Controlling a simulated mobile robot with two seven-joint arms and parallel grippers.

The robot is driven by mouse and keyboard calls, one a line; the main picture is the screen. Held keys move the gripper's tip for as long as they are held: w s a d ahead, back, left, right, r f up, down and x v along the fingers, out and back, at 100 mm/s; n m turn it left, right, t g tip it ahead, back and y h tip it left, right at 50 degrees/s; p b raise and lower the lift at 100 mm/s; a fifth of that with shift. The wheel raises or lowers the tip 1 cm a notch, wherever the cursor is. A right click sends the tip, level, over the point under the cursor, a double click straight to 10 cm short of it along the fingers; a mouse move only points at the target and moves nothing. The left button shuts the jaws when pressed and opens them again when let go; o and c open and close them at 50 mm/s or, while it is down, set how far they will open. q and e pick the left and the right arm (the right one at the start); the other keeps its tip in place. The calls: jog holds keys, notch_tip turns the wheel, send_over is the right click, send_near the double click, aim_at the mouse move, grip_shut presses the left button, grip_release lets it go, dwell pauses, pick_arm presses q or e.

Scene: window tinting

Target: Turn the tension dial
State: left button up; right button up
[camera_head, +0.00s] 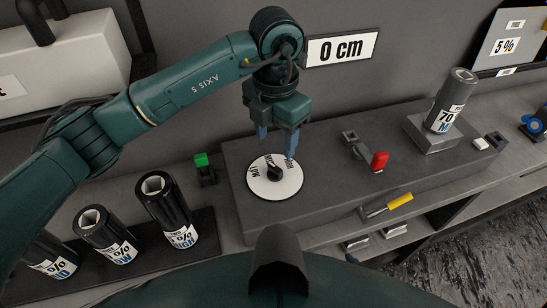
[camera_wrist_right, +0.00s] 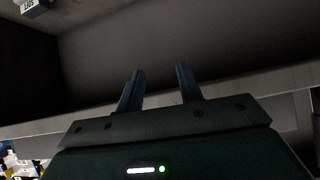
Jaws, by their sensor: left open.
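The tension dial (camera_head: 288,188) is a round white disc with dark lettering on top of the grey bench block. A black knob (camera_head: 274,173) sits at its centre; its pointer direction is hard to read. My left gripper (camera_head: 277,146) points down with its blue fingers spread, just above and behind the knob. The fingers look apart from the knob, and nothing is between them. My right gripper (camera_wrist_right: 160,82) shows in the right wrist view with its two fingers apart and empty, facing a dark grey surface.
Several dark labelled rolls stand at the left, including one roll (camera_head: 165,212). A green-topped switch (camera_head: 204,168) is left of the dial. A red-handled lever (camera_head: 379,161), a yellow-handled tool (camera_head: 388,205) and a grey roll (camera_head: 452,100) are to the right.

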aim_at(275, 167)
pick_arm(q)
notch_tip(275, 167, down, 7)
jog(key=shift+f+p, duration=0.2)
jog(key=shift+p, duration=0.35)
jog(key=shift+f, duration=0.5)
jog(key=c, duration=1)
